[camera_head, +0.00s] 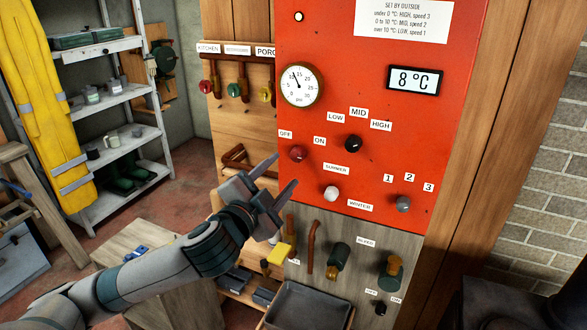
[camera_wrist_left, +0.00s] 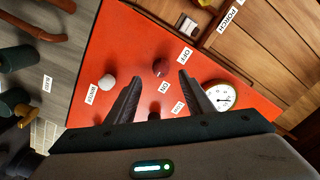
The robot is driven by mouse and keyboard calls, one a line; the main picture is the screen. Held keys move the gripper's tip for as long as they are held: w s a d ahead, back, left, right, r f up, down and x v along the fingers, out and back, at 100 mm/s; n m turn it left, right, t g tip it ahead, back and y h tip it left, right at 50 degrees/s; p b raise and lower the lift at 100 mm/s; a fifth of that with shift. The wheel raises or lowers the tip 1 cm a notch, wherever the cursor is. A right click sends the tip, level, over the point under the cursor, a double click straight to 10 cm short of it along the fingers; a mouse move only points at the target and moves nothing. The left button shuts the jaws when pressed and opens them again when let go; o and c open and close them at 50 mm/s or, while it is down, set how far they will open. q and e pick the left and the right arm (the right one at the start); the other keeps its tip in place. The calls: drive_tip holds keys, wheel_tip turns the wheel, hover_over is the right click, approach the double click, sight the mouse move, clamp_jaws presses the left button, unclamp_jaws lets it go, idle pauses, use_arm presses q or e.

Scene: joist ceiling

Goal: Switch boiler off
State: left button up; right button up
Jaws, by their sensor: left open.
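The boiler panel is a red board (camera_head: 340,120). A red knob (camera_head: 297,153) sits on it between the OFF label (camera_head: 285,134) and the ON label (camera_head: 320,141). I cannot tell which way the knob points. My left gripper (camera_head: 286,170) is open and empty, just in front of and slightly below-left of the red knob in the head view. In the left wrist view the red knob (camera_wrist_left: 160,68) shows between the two fingertips, apart from them. My right gripper is not in view.
Near the red knob are a black knob (camera_head: 353,144), a white knob (camera_head: 331,193), a grey knob (camera_head: 403,204) and a round gauge (camera_head: 300,84). A display (camera_head: 413,80) reads 8 °C. Pipes and valves (camera_head: 338,260) stick out below. A shelf (camera_head: 120,140) stands at left.

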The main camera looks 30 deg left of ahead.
sight(295, 157)
use_arm(q)
drive_tip(key=w, duration=0.3)
drive_tip(key=shift+w+a+r+p, duration=0.15)
drive_tip(key=shift+w+r+p, duration=0.1)
drive_tip(key=shift+p, duration=0.1)
drive_tip(key=w, duration=0.3)
drive_tip(key=shift+f+p, duration=0.1)
drive_tip(key=shift+p, duration=0.3)
drive_tip(key=shift+w+a, duration=0.1)
drive_tip(key=shift+w, duration=0.3)
drive_tip(key=c, duration=1.1)
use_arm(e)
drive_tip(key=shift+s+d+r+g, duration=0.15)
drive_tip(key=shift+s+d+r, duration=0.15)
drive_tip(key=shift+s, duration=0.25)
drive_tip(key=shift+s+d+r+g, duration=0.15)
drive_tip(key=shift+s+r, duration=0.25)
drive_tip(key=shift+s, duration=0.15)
